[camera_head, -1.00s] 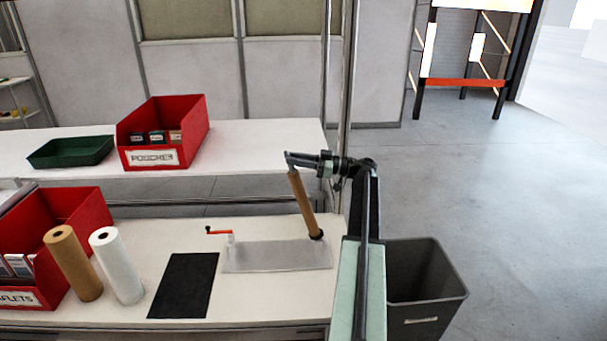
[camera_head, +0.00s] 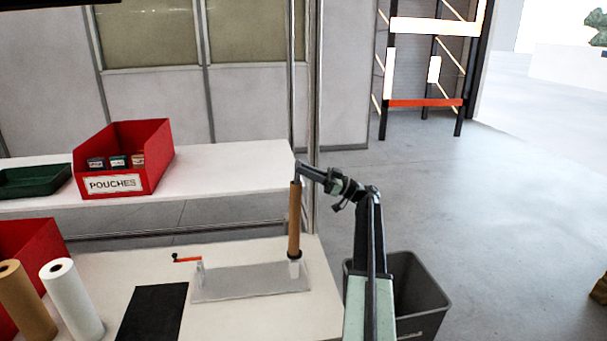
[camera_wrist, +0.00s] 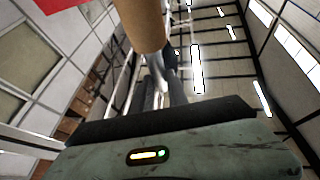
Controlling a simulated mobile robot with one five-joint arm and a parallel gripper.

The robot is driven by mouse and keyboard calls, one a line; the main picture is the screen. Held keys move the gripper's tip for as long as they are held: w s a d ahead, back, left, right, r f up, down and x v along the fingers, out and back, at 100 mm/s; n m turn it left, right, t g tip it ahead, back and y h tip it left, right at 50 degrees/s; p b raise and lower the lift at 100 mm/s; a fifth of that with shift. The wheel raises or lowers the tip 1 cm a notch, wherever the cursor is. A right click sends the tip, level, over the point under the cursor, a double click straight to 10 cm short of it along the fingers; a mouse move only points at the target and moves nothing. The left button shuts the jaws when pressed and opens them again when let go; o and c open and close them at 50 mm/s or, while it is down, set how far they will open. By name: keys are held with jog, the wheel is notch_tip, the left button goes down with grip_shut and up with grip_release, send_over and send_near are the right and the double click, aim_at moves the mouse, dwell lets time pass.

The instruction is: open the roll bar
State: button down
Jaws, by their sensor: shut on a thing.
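The roll bar (camera_head: 295,220) is a brown cylinder standing nearly upright from a dark collar and pale mount at the right end of a flat metal plate (camera_head: 245,282). A red-handled crank (camera_head: 187,259) sits at the plate's left end. My gripper (camera_head: 298,174) is shut on the top end of the bar, with my arm reaching in from the right. In the wrist view the brown bar (camera_wrist: 142,25) rises close in front, and the shut fingers (camera_wrist: 160,85) are at its near end. The exact finger contact is too small to see.
A black mat (camera_head: 153,313), a white roll (camera_head: 71,300) and a brown roll (camera_head: 24,305) are on the table to the left. A red POUCHES bin (camera_head: 150,172) and a green tray (camera_head: 35,182) stand on the shelf behind. A grey waste bin (camera_head: 420,296) stands right of the table.

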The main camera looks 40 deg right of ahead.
jog(key=shift+a+f, duration=0.1)
jog(key=shift+a, duration=0.05)
jog(key=c, duration=1.3)
grip_release()
jog(key=b+v, duration=0.3)
jog(key=v, duration=0.4)
jog(key=shift+s+d, duration=0.25)
jog(key=shift+f, duration=0.15)
jog(key=shift+f, duration=0.1)
